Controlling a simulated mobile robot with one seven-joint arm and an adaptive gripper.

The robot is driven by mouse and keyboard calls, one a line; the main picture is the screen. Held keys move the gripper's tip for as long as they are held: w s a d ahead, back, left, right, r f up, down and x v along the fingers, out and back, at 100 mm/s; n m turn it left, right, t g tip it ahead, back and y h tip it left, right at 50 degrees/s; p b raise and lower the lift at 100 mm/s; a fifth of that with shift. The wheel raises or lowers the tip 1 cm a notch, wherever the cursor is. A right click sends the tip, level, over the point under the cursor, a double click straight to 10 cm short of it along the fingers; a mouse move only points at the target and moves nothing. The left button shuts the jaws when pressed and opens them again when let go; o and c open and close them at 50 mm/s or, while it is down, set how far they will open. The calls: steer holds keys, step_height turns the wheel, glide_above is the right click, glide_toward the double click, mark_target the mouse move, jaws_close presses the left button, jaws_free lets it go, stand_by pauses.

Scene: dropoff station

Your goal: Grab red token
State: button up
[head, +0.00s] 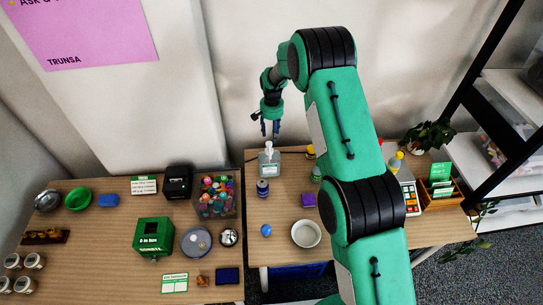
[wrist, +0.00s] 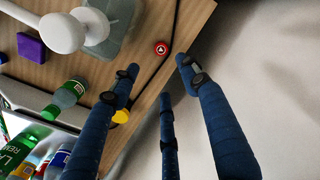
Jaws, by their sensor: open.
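The red token (wrist: 161,48), a small round disc with a white mark, lies on the wooden table near its edge in the wrist view. I cannot make it out in the head view. My gripper (head: 269,128) hangs above the back of the right table, behind the white pump bottle. In the wrist view my gripper (wrist: 158,78) is open, with its blue fingers spread and nothing between them. The token shows just beyond the fingertips, apart from them.
The pump bottle (head: 268,160) stands close to my gripper. Bottles such as the green-labelled one (wrist: 70,92) and a purple box (wrist: 31,47) stand nearby. A yellow-topped thing (wrist: 121,116) is partly behind a finger. The wall (head: 170,90) is close behind the table.

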steer(key=shift+f, duration=0.2)
steer(key=shift+f+b, duration=0.3)
steer(key=shift+f, duration=3.95)
steer(key=shift+f, duration=0.1)
steer(key=shift+s+a+f, duration=0.1)
steer(key=shift+a+f, duration=0.05)
steer(key=shift+f, duration=2.4)
steer(key=c, duration=0.8)
